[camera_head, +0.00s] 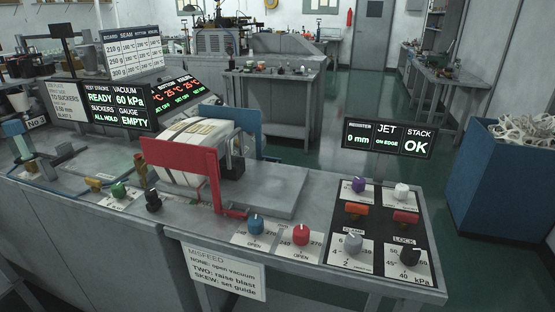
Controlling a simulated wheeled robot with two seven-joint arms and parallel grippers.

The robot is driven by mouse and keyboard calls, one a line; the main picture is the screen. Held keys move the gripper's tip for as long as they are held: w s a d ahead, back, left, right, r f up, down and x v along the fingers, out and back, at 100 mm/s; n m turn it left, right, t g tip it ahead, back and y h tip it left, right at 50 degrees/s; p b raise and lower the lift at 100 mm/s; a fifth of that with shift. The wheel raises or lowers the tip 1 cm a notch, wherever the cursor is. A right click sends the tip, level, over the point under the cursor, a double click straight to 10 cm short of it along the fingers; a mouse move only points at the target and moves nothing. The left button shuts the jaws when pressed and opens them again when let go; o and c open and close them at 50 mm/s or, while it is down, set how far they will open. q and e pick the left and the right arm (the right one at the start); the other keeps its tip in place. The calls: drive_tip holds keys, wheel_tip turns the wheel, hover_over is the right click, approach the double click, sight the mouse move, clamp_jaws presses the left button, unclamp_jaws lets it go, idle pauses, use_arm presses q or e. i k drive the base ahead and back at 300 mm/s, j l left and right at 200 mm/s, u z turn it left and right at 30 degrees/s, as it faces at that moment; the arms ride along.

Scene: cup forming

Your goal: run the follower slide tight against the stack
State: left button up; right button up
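A white stack of blanks (181,174) lies on the grey machine top. A red upright plate (170,154) stands along its near side, with a red foot (235,213) on the bed. A blue upright plate (246,121) stands on the far side. A dark block (233,168) sits at the right end of the stack, between the plates; it may be the follower slide, but no label shows this. It looks close to the stack, but the red plate hides part of it and I cannot tell whether they touch. Neither gripper is in view.
The flat bed (275,190) right of the stack is clear. A display (390,138) reads 0 mm, ON EDGE, stack OK. A blue bin (490,185) stands right.

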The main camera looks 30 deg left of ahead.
sight(231, 168)
drive_tip(key=u, duration=1.4)
